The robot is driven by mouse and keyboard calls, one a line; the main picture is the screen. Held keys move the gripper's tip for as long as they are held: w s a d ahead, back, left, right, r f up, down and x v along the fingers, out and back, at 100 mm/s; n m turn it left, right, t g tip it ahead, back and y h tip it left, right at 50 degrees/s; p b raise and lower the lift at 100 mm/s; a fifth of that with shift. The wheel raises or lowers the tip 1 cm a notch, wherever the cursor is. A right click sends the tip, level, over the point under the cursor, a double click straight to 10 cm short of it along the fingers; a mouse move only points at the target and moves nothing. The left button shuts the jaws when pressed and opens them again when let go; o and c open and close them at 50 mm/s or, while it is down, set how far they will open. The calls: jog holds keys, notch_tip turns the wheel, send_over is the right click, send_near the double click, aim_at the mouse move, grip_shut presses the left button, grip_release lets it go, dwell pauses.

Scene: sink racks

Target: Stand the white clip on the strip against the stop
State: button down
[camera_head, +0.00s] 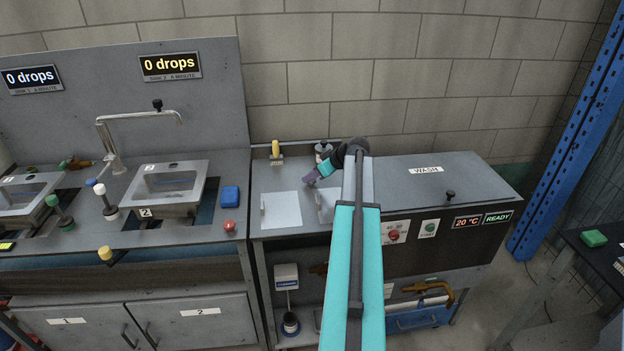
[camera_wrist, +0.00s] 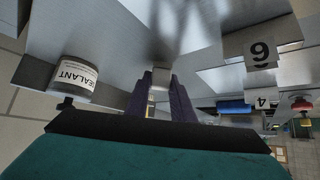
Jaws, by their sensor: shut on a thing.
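My gripper (camera_head: 312,178) is over the steel top left of the wash lid, its purple fingers pointing down and left. In the wrist view, the purple fingers (camera_wrist: 161,92) are shut on a small pale piece, the white clip (camera_wrist: 160,80). The clip lies between the fingertips, in front of a grey metal surface; I cannot tell whether it touches that surface. In the head view the clip is too small to make out. I cannot pick out the strip or the stop for certain in either view.
A sealant can (camera_wrist: 75,78) stands close beside the fingers. Number plates 6 (camera_wrist: 262,48) and 4 (camera_wrist: 262,101) are on the other side. A yellow-handled brush (camera_head: 275,150) is at the back. The wash lid (camera_head: 440,185) is shut. Two pale plates (camera_head: 281,212) lie on the steel top.

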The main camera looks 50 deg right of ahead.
jog(key=shift+r+b, duration=1.1)
jog(key=shift+r, duration=3.5)
